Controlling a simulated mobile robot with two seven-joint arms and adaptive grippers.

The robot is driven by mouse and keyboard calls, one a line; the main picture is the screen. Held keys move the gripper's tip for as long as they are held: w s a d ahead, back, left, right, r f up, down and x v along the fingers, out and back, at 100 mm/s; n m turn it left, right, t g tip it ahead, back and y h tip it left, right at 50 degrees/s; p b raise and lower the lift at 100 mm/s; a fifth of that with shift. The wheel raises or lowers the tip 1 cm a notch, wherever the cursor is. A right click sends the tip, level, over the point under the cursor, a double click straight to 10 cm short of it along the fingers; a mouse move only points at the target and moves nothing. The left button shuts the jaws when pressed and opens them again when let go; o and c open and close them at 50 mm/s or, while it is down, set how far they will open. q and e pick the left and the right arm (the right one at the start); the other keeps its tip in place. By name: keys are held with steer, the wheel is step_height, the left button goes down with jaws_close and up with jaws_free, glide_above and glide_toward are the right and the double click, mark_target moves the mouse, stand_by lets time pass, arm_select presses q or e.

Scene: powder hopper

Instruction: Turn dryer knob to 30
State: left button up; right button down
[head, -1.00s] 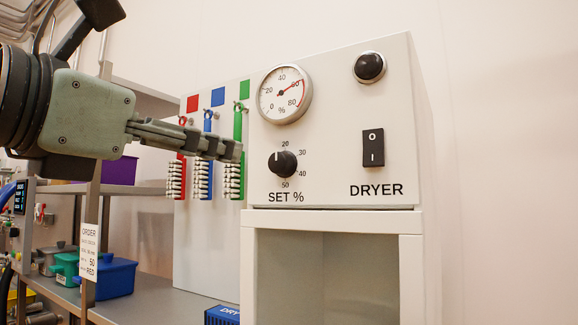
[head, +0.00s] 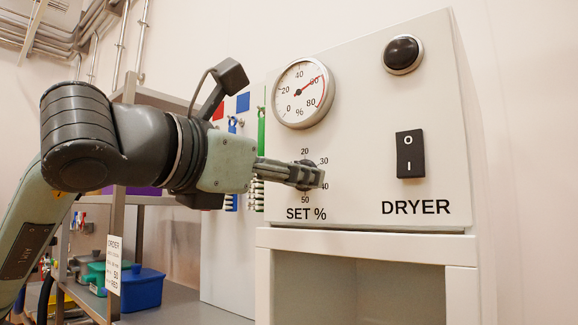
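The black dryer knob (head: 305,162) is on the white dryer panel, above the SET % label. Only a dark bit of its top edge shows; its pointer is hidden by my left gripper. The scale marks 20, 30, 40 and 50 stand around it, with 40 partly covered. My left gripper (head: 318,180) reaches in from the left, its fingers in front of the knob. The fingers overlap from this side, so I cannot tell whether they grip the knob or how far apart they are. My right gripper is not in view.
Above the knob is a round gauge (head: 303,93) with its needle near 60. A black rocker switch (head: 410,154) and a dark round lamp (head: 403,53) are to the right. A blue bin (head: 142,288) and an order card (head: 114,264) are at lower left.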

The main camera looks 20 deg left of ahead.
arm_select(q)
steer(key=shift+w+d, duration=0.1)
steer(key=shift+w, duration=0.2)
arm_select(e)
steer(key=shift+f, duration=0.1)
arm_select(q)
steer(key=shift+c, duration=0.2)
steer(key=c, duration=1.1)
steer(key=shift+f+m+b, duration=0.1)
steer(key=shift+m+b, duration=2.7)
steer(key=shift+m, duration=3.1)
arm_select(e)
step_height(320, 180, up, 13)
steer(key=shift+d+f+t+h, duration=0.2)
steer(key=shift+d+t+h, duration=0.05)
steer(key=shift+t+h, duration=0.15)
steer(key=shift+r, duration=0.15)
